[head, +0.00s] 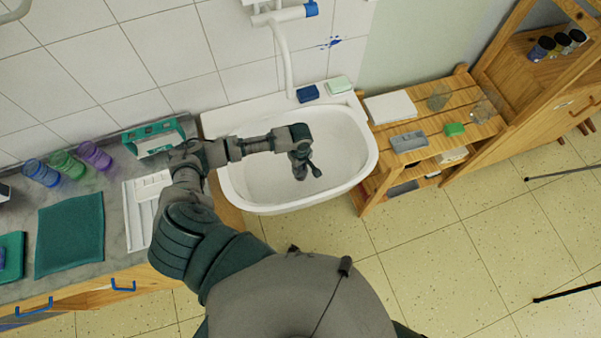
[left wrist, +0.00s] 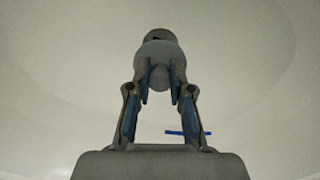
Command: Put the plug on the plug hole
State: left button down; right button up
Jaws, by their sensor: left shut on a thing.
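My left gripper (head: 305,168) is down inside the white sink basin (head: 343,150), near its middle. In the left wrist view the fingers of the left gripper (left wrist: 160,86) are closed in on the small knob of a grey round plug (left wrist: 158,52). The plug is held beyond the fingertips, over the pale basin surface. A dark plug hole (left wrist: 157,35) shows just past the plug's far edge, partly covered by it. I cannot tell whether the plug touches the basin. In the head view the gripper and arm hide the hole. My right gripper is not in view.
A tap pipe (head: 285,55) rises behind the sink. A blue sponge (head: 308,93) and a green soap (head: 338,85) lie on the back rim. A wooden shelf unit (head: 470,117) stands to the right, and a grey counter (head: 112,210) is at the left.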

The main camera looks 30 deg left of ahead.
aim_at(301, 172)
pick_arm(q)
notch_tip(301, 172, down, 5)
jog(key=shift+d+r+b, duration=0.1)
jog(key=shift+r+b, duration=0.1)
jog(key=shift+b, duration=0.15)
jog(key=shift+s, duration=0.1)
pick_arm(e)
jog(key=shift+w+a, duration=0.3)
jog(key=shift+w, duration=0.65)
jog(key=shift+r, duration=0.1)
pick_arm(q)
jog(key=c, duration=1)
grip_release()
jog(key=shift+c, duration=0.2)
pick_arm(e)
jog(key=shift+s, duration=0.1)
pick_arm(q)
jog(key=shift+r, duration=0.4)
notch_tip(301, 172, up, 7)
jog(key=shift+r+p, duration=0.1)
jog(key=shift+p, duration=0.65)
jog(key=shift+r, duration=2.1)
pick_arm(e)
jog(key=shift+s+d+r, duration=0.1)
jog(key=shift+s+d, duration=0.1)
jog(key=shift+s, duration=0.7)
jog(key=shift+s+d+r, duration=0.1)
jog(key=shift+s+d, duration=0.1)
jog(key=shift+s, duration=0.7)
